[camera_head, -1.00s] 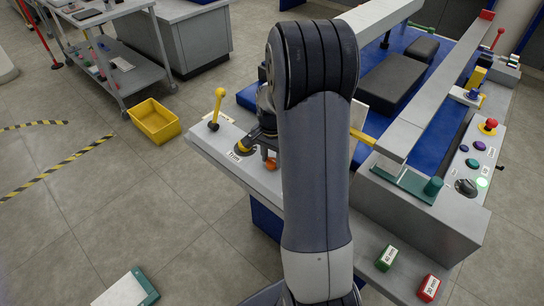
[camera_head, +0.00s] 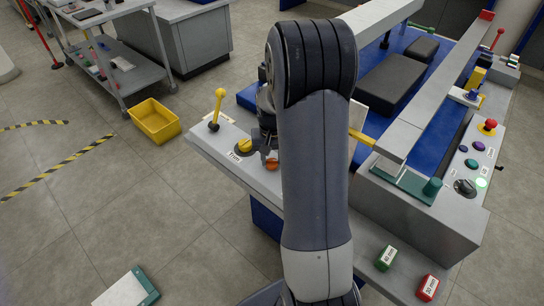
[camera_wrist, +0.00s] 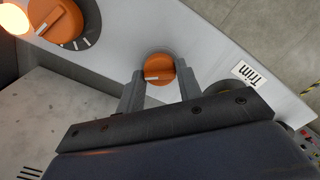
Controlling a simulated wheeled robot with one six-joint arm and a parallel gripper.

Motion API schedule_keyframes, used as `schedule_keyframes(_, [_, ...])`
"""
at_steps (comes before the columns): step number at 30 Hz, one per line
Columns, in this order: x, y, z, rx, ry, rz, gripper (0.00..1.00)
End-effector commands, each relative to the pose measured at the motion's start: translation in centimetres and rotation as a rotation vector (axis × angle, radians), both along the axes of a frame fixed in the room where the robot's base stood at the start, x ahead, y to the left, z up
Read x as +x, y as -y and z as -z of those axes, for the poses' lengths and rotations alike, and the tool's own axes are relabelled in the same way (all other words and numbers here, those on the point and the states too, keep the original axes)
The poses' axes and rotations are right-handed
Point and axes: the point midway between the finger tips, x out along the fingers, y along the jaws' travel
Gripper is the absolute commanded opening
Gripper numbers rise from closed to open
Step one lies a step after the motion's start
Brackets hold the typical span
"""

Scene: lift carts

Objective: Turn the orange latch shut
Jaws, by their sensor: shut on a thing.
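In the wrist view a round orange latch (camera_wrist: 158,69) with a raised bar and a dark line across it sits on the light grey panel. My gripper (camera_wrist: 159,84) has one finger on each side of it and is shut on it. In the head view my gripper (camera_head: 267,153) is at the panel, just left of my arm, with an orange piece (camera_head: 271,163) showing at its tips. My arm hides the panel to the right of it.
A larger orange dial (camera_wrist: 60,18) with tick marks is at the wrist view's upper left. A "Trim" label (camera_wrist: 247,73) lies to the right. In the head view a yellow knob (camera_head: 244,146) and a yellow-topped lever (camera_head: 217,108) stand left of my gripper.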

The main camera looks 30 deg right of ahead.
Motion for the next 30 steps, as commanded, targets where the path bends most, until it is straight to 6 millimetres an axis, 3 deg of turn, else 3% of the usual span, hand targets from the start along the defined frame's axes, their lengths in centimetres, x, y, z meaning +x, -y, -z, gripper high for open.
schedule_keyframes(18, [0.03,-0.02,-0.05,0.000,0.001,-0.580,0.11])
schedule_keyframes(30, [0.02,-0.03,-0.05,0.000,0.001,-0.859,0.11])
